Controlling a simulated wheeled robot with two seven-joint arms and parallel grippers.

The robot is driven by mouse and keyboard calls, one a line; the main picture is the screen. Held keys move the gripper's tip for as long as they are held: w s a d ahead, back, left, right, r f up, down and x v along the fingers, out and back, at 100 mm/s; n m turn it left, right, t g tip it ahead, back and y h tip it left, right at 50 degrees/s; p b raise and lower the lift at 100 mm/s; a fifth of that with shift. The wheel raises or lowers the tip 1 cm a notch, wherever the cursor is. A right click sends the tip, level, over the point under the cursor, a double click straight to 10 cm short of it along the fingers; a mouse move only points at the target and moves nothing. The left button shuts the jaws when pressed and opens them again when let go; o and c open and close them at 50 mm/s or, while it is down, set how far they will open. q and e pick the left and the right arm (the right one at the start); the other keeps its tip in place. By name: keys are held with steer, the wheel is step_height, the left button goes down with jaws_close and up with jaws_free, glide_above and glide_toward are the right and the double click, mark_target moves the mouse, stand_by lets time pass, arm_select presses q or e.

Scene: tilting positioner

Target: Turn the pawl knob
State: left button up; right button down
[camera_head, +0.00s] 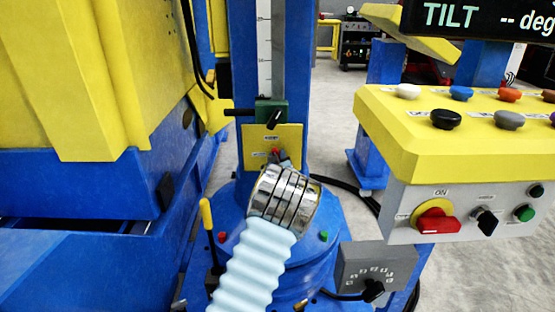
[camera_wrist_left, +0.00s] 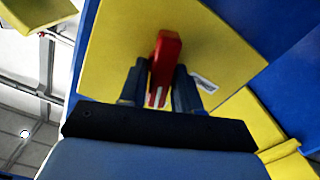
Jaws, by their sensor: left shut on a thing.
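The pawl knob is a red lever-like handle (camera_wrist_left: 165,60) on a yellow plate (camera_wrist_left: 115,45) in the left wrist view. My left gripper (camera_wrist_left: 159,90) is shut on it, with one dark finger on each side. In the wrist view the knob stands nearly upright, leaning slightly, with a white mark low on it. In the head view only a bit of red knob (camera_head: 275,151) shows on the yellow plate (camera_head: 290,135) of the blue column. My left gripper (camera_head: 281,160) and its silver wrist cover the rest. My right gripper is not in view.
A green block with a black handle (camera_head: 271,112) sits just above the plate. A yellow-handled lever (camera_head: 207,215) stands left of my arm. A grey dial box (camera_head: 375,268) is at the lower right. A yellow button console (camera_head: 450,120) stands at right, below the TILT display (camera_head: 480,18).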

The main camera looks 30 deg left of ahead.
arm_select(q)
steer(key=shift+f+b, duration=0.15)
steer(key=shift+b, duration=0.2)
steer(key=n+b, duration=0.1)
steer(key=b, duration=0.1)
steer(key=n+b, duration=0.2)
steer(key=b, duration=0.1)
steer(key=n+b, duration=0.1)
steer(key=b, duration=0.2)
steer(key=shift+s+a+f+n, duration=0.15)
steer(key=shift+a+f+n, duration=0.05)
steer(key=shift+f+n, duration=0.2)
steer(key=n+b, duration=0.6)
steer(key=b, duration=0.2)
steer(key=shift+r+n+b, duration=0.1)
steer(key=shift+n+b, duration=1.2)
steer(key=shift+n, duration=0.2)
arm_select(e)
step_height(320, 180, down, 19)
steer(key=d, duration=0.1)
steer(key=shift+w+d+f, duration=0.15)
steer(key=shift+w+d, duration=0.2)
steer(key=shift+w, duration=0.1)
arm_select(q)
steer(key=o, duration=0.8)
steer(key=shift+o, duration=0.2)
